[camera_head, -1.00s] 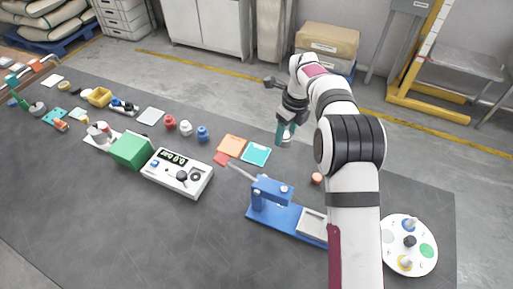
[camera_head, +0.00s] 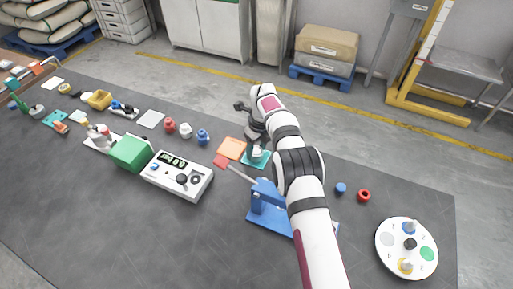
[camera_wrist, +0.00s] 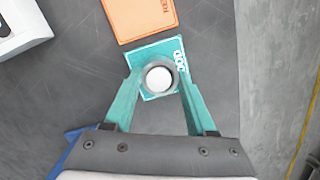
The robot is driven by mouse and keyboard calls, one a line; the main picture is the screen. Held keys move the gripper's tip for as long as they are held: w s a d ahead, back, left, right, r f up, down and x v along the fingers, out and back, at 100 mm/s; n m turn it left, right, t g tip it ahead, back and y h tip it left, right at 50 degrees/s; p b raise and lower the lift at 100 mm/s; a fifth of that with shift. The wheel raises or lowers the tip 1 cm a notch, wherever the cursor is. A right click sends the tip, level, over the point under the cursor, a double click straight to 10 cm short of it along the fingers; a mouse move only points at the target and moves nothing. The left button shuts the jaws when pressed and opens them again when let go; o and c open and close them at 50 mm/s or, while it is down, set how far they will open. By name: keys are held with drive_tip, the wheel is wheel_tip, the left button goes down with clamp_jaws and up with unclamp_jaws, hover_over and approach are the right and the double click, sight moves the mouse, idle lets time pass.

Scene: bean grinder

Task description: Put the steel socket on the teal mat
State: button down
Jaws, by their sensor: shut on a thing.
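The teal mat (camera_wrist: 148,54) lies flat, with white lettering on it and a pale edge line. My gripper (camera_wrist: 159,80) has its teal fingers closed on the sides of the steel socket (camera_wrist: 147,73), a round grey ring with a pale centre. In the wrist view the socket overlaps the mat. I cannot tell whether it touches the mat or hangs just above it. In the head view my gripper (camera_head: 256,153) is over the mat (camera_head: 248,161), and the socket is mostly hidden by the gripper.
The blue press (camera_head: 266,205) stands close in front. The scale (camera_head: 177,175) is to the left. Blue (camera_head: 341,188) and red (camera_head: 363,196) parts lie right of my arm.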

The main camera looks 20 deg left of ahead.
sight(260, 158)
drive_tip(key=shift+c, duration=1.1)
unclamp_jaws()
wheel_tip(260, 158, up, 12)
drive_tip(key=d, duration=0.1)
drive_tip(key=s+d+r+n, duration=0.35)
drive_tip(key=d+r, duration=0.25)
drive_tip(key=d, duration=0.2)
drive_tip(key=s+d+r+n, duration=0.3)
drive_tip(key=s+d+r, duration=0.25)
drive_tip(key=d, duration=0.25)
drive_tip(key=s+d+f+n, duration=0.1)
drive_tip(key=s+d+n, duration=0.4)
drive_tip(key=s, duration=0.8)
drive_tip(key=s+d+f+n, duration=0.2)
drive_tip(key=s+d+n, duration=0.3)
drive_tip(key=s, duration=0.8)
drive_tip(key=d, duration=0.3)
drive_tip(key=shift+s+f+g+y, duration=0.2)
drive_tip(key=shift+s+g+y, duration=0.1)
drive_tip(key=shift+g, duration=0.1)
drive_tip(key=shift+n, duration=0.25)
